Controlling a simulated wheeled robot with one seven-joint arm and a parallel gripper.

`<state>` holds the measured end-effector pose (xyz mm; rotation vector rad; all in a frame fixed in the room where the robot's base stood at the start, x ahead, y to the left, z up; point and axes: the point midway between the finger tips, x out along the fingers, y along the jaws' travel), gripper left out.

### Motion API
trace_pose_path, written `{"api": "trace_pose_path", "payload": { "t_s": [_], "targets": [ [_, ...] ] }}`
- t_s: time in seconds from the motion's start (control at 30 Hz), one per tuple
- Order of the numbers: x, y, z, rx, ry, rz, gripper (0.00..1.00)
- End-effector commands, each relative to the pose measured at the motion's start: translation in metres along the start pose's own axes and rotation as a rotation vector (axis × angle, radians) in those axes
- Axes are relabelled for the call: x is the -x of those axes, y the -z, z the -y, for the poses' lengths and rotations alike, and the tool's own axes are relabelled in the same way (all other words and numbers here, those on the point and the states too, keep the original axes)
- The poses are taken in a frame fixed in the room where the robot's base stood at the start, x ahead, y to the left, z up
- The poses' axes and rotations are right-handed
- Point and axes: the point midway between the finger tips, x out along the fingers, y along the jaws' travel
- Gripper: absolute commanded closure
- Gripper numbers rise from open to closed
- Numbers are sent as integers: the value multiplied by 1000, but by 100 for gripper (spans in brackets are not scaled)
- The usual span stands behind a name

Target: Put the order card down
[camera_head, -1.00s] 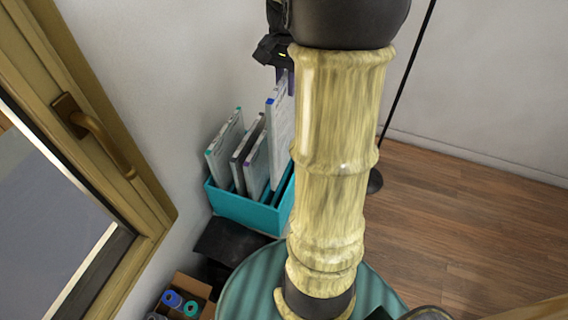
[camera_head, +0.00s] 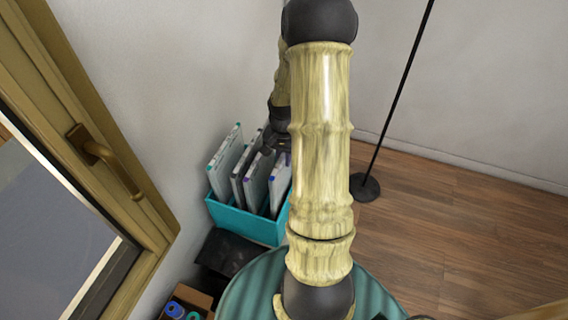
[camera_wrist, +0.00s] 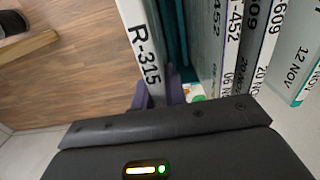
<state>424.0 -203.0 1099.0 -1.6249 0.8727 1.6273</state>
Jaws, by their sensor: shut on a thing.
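The order card (camera_wrist: 143,45) is white, with "R-315" in black on its edge. My gripper (camera_wrist: 158,92) is shut on it with purple fingers. In the head view, the card (camera_head: 280,186) stands upright at the right end of a teal rack (camera_head: 240,222), its lower part behind the front wall. I cannot tell whether it touches the rack's floor. My gripper's dark end (camera_head: 281,140) is just above the card, partly hidden by my arm. Several other labelled cards (camera_head: 226,165) stand in the rack to the left; they are on the right in the wrist view (camera_wrist: 232,45).
A window frame with a handle (camera_head: 105,160) is at the left. A dark box (camera_head: 232,257) and a cardboard box (camera_head: 190,298) with blue and teal-topped things lie below the rack. A black pole on a round base (camera_head: 365,187) stands to the right on open wooden floor.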

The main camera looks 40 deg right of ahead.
Motion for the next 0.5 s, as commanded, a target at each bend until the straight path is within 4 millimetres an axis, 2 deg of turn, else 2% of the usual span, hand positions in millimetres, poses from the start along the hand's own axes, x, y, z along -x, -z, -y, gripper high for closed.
{"api": "trace_pose_path", "payload": {
  "t_s": [0.37, 0.5],
  "targets": [
    [-5, 0, 0, 0, 0, 0, 100],
    [-18, -1, 0, 2, -2, 4, 100]
  ]
}}
